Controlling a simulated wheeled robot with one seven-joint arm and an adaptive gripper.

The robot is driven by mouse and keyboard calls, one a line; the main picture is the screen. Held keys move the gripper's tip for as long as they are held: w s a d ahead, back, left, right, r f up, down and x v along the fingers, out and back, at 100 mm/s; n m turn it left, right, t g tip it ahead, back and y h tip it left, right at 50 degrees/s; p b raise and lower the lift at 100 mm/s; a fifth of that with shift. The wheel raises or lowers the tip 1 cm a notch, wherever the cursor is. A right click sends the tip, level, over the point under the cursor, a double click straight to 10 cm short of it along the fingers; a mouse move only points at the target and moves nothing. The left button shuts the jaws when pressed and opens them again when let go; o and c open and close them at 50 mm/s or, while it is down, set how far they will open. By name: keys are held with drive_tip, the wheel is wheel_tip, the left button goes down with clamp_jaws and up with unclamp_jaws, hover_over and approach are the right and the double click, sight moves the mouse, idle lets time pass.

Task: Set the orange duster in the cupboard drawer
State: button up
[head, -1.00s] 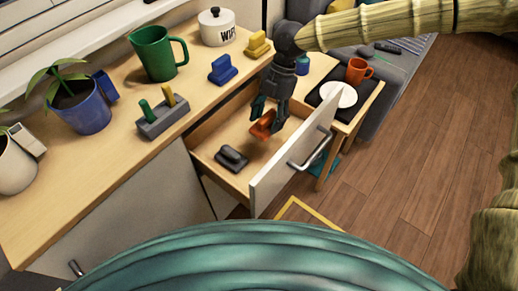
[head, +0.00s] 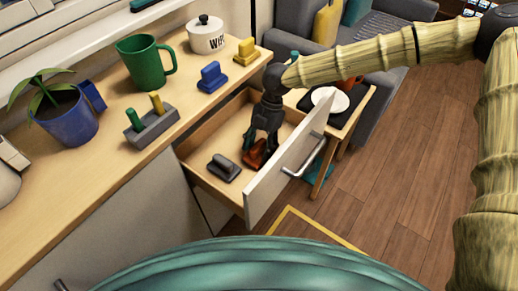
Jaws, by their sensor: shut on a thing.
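The cupboard drawer (head: 205,143) is pulled open below the counter, its white front with a metal handle facing right. The orange duster (head: 256,155) is inside the drawer space, low near the front panel. My gripper (head: 258,146) reaches down into the drawer from above and is shut on the orange duster. The fingers hide part of the duster, and I cannot tell whether it touches the drawer floor. A dark grey duster (head: 224,167) lies on the drawer floor to the left of the orange one.
On the counter (head: 105,160) stand a blue duster (head: 212,77), a yellow duster (head: 246,52), a grey holder (head: 153,128), a green jug (head: 146,62), a white pot (head: 205,35) and a plant (head: 66,115). A side table with a white plate (head: 330,99) stands right of the drawer.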

drive_tip(key=shift+f, duration=0.55)
drive_tip(key=o, duration=1)
drive_tip(key=p+v, duration=0.1)
drive_tip(key=v, duration=1.1)
